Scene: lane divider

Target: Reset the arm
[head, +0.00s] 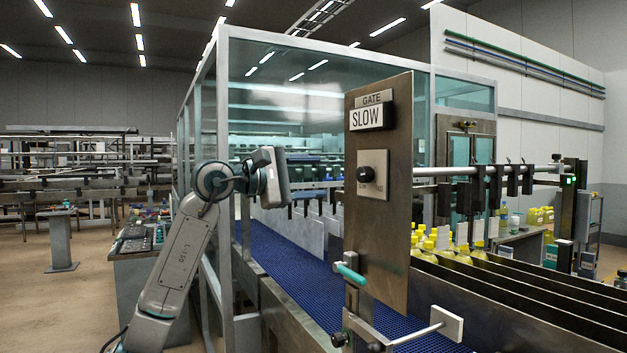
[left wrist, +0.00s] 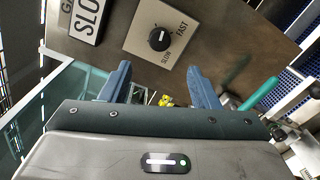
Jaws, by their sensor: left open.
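My left arm comes up from the lower left in the head view, and its gripper (head: 272,178) is raised to the left of the gate panel (head: 407,240), apart from it. In the left wrist view the two blue fingers of the gripper (left wrist: 158,70) are spread with nothing between them. Beyond them is a black knob (left wrist: 159,39) on a pale plate marked SLOW and FAST. The knob also shows in the head view (head: 365,174), under a SLOW sign (head: 366,117). My right gripper is not in view.
A blue conveyor belt (head: 300,272) runs behind the panel, beside a glass enclosure (head: 300,110). Yellow-capped bottles (head: 440,240) stand by dark lane dividers (head: 520,298) at right. A teal-handled clamp (head: 350,273) sits below the panel. Open floor (head: 50,300) lies at left.

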